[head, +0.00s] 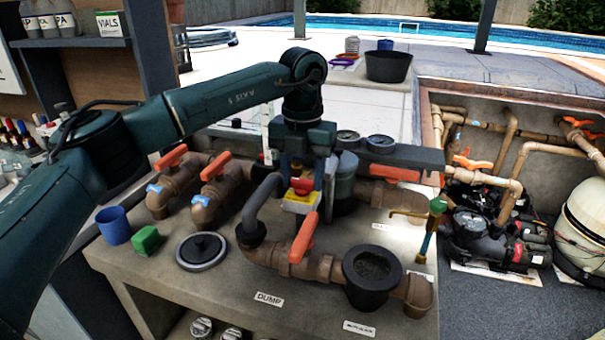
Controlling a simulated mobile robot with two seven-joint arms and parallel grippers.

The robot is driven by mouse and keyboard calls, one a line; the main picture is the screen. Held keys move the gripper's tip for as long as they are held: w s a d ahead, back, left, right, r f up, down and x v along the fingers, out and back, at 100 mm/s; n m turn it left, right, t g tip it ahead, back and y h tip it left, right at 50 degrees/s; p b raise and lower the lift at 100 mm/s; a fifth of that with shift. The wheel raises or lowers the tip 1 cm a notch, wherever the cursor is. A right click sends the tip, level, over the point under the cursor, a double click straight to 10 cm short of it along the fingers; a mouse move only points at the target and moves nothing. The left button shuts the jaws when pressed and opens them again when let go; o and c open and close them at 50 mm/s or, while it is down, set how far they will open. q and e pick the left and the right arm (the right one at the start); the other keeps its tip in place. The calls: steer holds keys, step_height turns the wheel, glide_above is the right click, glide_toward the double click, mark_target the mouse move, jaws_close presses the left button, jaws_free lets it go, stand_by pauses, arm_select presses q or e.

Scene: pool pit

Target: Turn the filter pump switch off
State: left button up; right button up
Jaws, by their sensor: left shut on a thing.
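My left gripper (304,172) reaches down from above over the middle of the concrete bench. My right gripper is not in view.
Brown pipes with orange valve handles (304,238) surround the switch. A dark pot (372,278), a round lid (201,250), a blue cup (114,225) and a green block (146,240) are on the bench (215,295). Gauges (380,143) stand close behind the gripper. A pump pit lies right.

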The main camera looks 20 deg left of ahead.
mark_target(302, 180)
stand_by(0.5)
arm_select(q)
steer(key=o, duration=1)
step_height(302, 180, up, 13)
steer(key=shift+r, duration=0.1)
